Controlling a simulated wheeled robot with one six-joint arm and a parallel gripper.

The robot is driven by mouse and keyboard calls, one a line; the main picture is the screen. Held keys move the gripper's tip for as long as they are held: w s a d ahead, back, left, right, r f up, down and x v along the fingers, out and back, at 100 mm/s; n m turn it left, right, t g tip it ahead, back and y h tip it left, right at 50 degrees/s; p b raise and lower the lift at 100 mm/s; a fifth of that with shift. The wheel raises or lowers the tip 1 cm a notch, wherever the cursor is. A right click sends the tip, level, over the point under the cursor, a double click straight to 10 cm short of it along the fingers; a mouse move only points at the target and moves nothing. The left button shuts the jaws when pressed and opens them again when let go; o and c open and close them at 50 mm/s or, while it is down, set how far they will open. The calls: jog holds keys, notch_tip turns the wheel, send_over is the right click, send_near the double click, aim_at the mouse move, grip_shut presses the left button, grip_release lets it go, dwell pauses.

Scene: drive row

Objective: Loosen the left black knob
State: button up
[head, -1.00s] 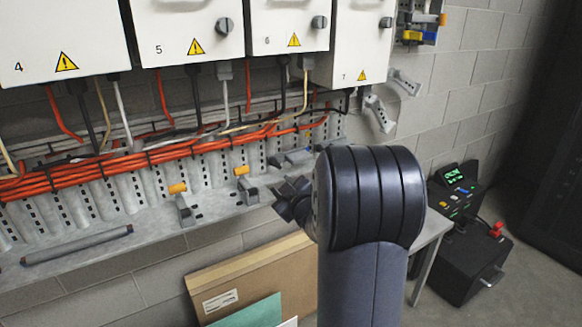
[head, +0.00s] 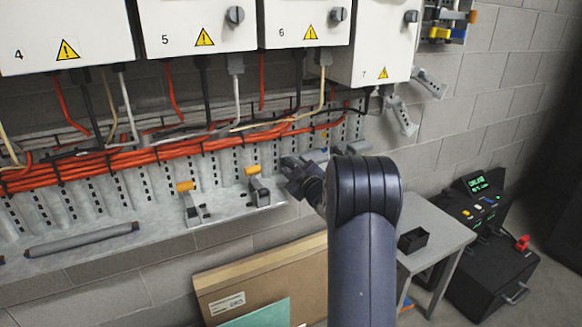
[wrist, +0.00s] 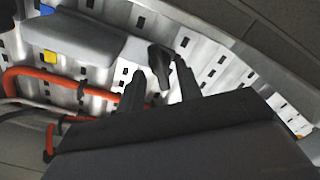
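In the wrist view a small black knob (wrist: 159,60) stands out from the perforated metal rail, in line with the gap between my fingertips. My gripper (wrist: 159,72) is open, one dark finger on each side of the knob's near end. Contact with the knob cannot be told. In the head view my gripper (head: 294,168) is at the right part of the rail, beyond my arm. The knob cannot be made out there, and my gripper and arm cover part of that area.
A grey block (wrist: 92,30) with blue and yellow parts is beside the knob. Red cables (wrist: 75,75) run close by. Two orange-tipped clamps (head: 186,200) (head: 258,185) stand on the ledge to the left. White numbered boxes (head: 200,22) hang above. A small table (head: 436,240) stands right.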

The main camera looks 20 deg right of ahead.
jog(key=shift+w, duration=0.6)
jog(key=shift+c, duration=0.4)
grip_shut()
jog(key=shift+f, duration=0.1)
jog(key=shift+f+n+b, duration=0.2)
jog(key=shift+n+b, duration=8.8)
jog(key=shift+n, duration=0.9)
